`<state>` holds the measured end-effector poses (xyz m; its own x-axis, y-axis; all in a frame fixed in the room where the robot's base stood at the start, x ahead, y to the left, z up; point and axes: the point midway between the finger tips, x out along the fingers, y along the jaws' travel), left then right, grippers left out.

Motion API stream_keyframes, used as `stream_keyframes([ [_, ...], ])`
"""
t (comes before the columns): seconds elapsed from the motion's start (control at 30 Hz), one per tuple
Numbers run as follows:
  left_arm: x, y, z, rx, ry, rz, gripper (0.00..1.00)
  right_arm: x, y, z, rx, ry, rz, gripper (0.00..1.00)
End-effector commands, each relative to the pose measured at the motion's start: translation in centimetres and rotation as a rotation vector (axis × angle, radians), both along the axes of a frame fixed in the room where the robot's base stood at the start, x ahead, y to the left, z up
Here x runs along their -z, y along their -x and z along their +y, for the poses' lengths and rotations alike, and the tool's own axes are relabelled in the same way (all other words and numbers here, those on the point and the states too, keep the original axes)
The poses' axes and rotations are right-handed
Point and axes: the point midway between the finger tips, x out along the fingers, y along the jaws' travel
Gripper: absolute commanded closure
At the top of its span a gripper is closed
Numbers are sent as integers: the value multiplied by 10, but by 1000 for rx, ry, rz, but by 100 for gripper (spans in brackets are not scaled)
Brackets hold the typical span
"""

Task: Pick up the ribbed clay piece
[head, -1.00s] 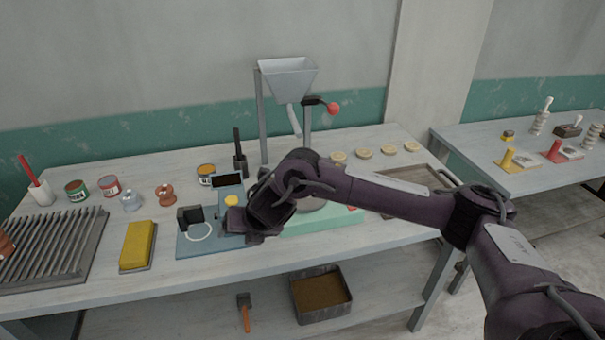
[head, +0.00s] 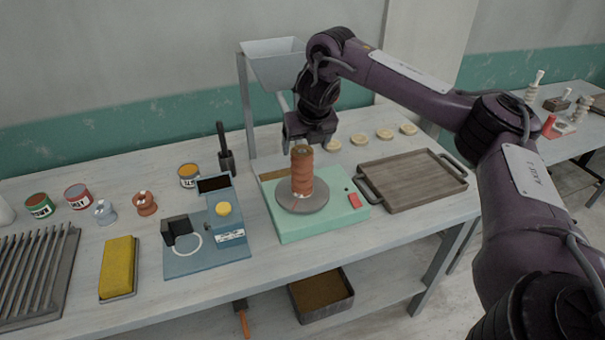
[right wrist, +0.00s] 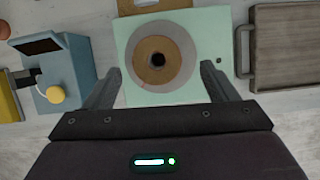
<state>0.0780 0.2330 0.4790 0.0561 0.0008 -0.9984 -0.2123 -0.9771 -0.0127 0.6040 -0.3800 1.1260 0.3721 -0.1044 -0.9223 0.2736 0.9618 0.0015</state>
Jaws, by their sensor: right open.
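The ribbed clay piece (head: 302,173) is an orange-brown upright cylinder with ridges. It stands on the round grey plate (head: 318,203) of a mint-green device (head: 290,228). In the right wrist view the piece (right wrist: 164,72) shows from above as a brown disc with a dark hole. My right gripper (head: 308,140) is open and empty, close to the top of the piece in the head view. In the right wrist view its two fingers (right wrist: 157,86) are spread apart, with the piece ahead between their lines. My left gripper is not in view.
A blue device (head: 207,255) stands left of the green one, and a wooden tray (head: 410,180) lies right. A grey hopper on a stand (head: 275,65) rises behind. A yellow sponge block (head: 118,265) and ribbed rack (head: 35,275) are at left.

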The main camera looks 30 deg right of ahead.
Motion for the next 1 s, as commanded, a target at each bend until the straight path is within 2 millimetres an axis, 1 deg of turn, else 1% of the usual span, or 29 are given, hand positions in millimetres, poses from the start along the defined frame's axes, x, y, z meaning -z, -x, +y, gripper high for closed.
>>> stream_keyframes([
  [0.07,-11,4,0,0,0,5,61,9,-3,0,0,2,6,21],
  [0.1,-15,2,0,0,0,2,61,15,-5,-1,-1,2,5,21],
  [0.13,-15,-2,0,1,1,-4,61,20,-8,-1,0,1,4,21],
  [0.2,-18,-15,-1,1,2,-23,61,29,-11,-1,0,-1,3,21],
  [0.3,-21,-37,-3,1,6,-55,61,35,-13,-2,0,0,1,21],
  [0.37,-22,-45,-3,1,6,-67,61,36,-14,-2,0,0,0,21],
  [0.43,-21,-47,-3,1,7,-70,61,37,-14,-2,-1,0,0,21],
  [0.53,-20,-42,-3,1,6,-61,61,37,-14,-2,-1,0,0,22],
  [0.7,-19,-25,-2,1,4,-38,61,36,-14,-2,-1,0,0,44],
  [0.77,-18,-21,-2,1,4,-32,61,36,-14,-2,0,0,0,52],
  [1.0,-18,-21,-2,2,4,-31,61,36,-14,-2,0,-1,0,83],
])
